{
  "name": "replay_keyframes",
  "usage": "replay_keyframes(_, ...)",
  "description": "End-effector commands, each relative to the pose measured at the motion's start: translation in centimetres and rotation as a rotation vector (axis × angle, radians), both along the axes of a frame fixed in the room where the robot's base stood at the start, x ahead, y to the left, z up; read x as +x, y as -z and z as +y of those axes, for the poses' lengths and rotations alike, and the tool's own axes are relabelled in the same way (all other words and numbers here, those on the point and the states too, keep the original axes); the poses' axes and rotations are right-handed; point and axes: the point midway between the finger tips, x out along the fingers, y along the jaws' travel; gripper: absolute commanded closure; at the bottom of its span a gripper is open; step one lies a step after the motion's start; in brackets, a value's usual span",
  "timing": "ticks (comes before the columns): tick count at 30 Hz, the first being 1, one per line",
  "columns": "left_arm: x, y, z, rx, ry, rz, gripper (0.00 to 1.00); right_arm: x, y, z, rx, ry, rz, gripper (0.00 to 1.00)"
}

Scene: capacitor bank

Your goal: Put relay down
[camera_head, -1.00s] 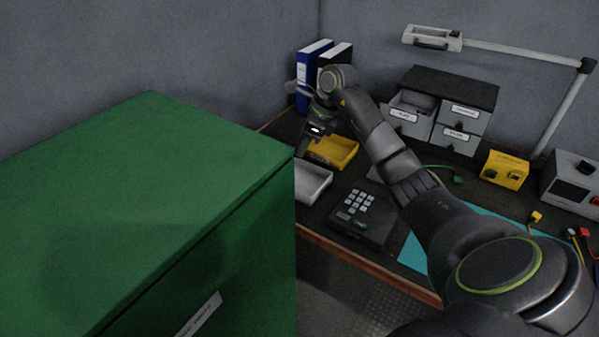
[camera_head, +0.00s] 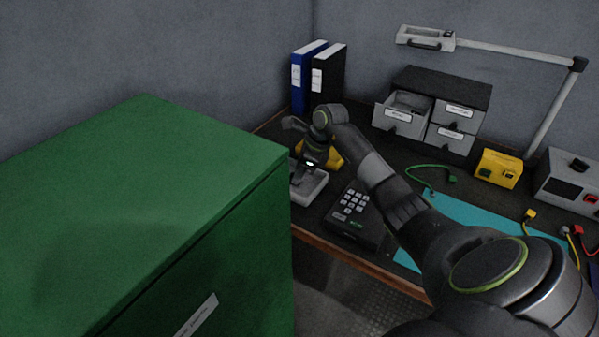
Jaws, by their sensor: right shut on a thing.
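My right gripper (camera_head: 298,180) is shut on the relay, pointing down at the grey-white tray (camera_head: 314,190) near the left end of the bench. The relay is small and dark between the fingers and cannot be made out clearly. I cannot tell whether it touches the tray's floor. The tray's left part is partly hidden by the gripper. My left gripper is not in view.
A yellow tray (camera_head: 334,160) lies just behind the gripper. A keypad box (camera_head: 353,209) stands right of the grey-white tray. A drawer unit (camera_head: 446,85) has its upper left drawer (camera_head: 398,117) pulled out. A green cabinet (camera_head: 150,190) fills the left. Binders (camera_head: 325,77) stand behind.

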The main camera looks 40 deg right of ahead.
Motion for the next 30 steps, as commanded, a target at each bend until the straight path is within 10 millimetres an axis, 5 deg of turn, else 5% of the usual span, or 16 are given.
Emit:
replay_keyframes(5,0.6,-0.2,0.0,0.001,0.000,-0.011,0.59,0.0,0.0,0.0,0.000,0.000,0.000,0.60)
replay_keyframes(17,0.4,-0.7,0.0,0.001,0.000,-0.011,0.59,0.0,-0.6,0.0,0.000,0.000,0.000,0.59)
replay_keyframes(30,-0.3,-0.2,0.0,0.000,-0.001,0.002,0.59,-2.3,-8.6,-2.5,-0.004,0.001,-0.002,0.59)
